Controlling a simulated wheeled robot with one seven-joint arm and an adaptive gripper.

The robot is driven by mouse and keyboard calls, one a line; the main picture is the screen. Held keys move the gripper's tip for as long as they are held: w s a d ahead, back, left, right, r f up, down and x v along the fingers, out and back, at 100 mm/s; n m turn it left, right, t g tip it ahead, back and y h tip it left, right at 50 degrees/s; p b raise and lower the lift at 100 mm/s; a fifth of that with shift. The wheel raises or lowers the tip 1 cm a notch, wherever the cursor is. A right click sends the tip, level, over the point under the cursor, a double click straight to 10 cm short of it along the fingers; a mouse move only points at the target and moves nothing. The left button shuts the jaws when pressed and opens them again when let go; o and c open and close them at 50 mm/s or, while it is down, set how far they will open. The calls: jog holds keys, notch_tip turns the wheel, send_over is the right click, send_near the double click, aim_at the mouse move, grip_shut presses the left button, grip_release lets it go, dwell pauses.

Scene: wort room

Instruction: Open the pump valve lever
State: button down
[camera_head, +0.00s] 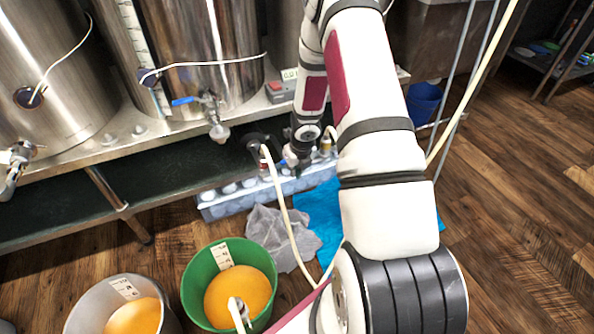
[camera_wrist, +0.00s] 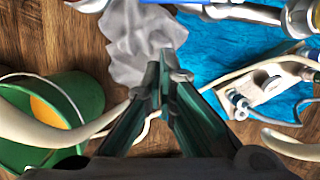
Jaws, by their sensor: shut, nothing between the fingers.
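My gripper (camera_wrist: 166,72) is in the wrist view with its two dark fingers drawn together at the tips and nothing held. The tips lie over the grey cloth. A pale fitting with blue ends (camera_wrist: 265,88) and hoses lies over the blue towel to the right of the fingers, apart from them. A metal fitting (camera_wrist: 300,18) shows at the top right corner. I cannot tell which part is the pump valve lever. In the head view, a tank valve with a blue lever (camera_head: 184,101) is left of my arm. My arm hides much of the area behind it.
A green bucket (camera_head: 191,285) and a metal bucket (camera_head: 75,318), both with orange contents, stand at the front left. The grey cloth (camera_head: 268,232) and blue towel (camera_head: 318,212) lie on the floor. A pale hose (camera_head: 284,208) runs down near my arm. The tank bench (camera_head: 130,147) is behind.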

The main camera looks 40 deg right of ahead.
jog(key=shift+w+d+p, duration=0.15)
jog(key=shift+w+p, duration=0.6)
jog(key=shift+p, duration=0.4)
jog(key=shift+w+d+p, duration=0.1)
jog(key=shift+w+p, duration=0.65)
jog(key=shift+p, duration=0.4)
jog(key=shift+w, duration=0.1)
jog(key=shift+w+r+m+p, duration=0.1)
jog(key=shift+w+m+p, duration=0.65)
jog(key=shift+p, duration=1.1)
jog(key=shift+w, duration=0.2)
